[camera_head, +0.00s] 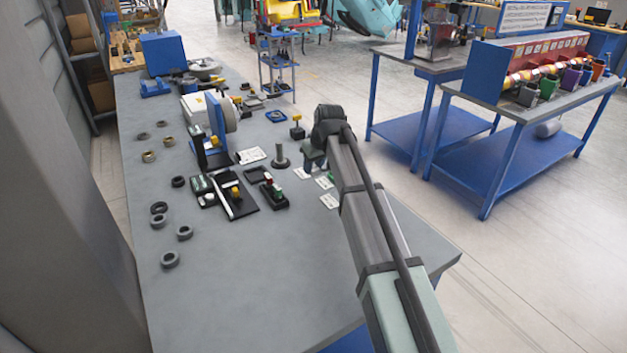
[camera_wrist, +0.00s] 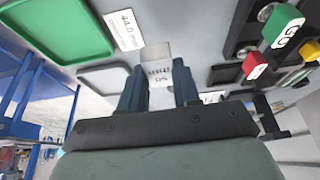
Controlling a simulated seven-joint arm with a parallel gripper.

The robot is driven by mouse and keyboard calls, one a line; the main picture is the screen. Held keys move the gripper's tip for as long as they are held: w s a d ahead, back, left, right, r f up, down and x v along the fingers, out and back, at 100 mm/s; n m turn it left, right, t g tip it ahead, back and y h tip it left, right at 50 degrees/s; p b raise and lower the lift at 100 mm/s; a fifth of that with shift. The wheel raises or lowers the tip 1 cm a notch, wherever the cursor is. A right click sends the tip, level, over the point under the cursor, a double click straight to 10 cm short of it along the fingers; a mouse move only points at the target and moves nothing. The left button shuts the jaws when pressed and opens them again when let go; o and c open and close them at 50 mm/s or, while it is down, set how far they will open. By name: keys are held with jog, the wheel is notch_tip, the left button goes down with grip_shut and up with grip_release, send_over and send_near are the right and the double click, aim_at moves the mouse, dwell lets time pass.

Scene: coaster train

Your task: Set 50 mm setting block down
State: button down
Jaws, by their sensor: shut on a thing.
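My gripper (camera_wrist: 160,85) is shut on a small pale block with dark lettering, the 50 mm setting block (camera_wrist: 157,72), in the wrist view; the number on it is hard to read. The block sits between the two dark blue fingers, above the grey bench. Whether its underside touches the bench cannot be told. In the head view my gripper (camera_head: 313,160) is over the bench's right part, and the block is hidden there. Left of the fingers in the wrist view are a green tray (camera_wrist: 60,22) with a "44.0 mm" label (camera_wrist: 125,30) and a grey pad (camera_wrist: 105,80).
Black holders with a green GO piece (camera_wrist: 283,25), a red piece (camera_wrist: 254,65) and a yellow piece (camera_wrist: 312,50) stand right of the fingers. In the head view a grey post (camera_head: 280,158) stands left of my gripper. The front of the bench (camera_head: 240,290) is clear.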

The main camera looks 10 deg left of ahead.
aim_at(316, 175)
jog(key=shift+f, duration=2.75)
jog(key=shift+f, duration=0.2)
jog(key=c, duration=0.9)
grip_release()
jog(key=shift+o, duration=0.5)
jog(key=shift+d+f, duration=0.1)
jog(key=shift+d+r, duration=0.15)
jog(key=shift+r, duration=0.3)
jog(key=v, duration=1.1)
jog(key=shift+s+r, duration=0.15)
jog(key=shift+r, duration=0.2)
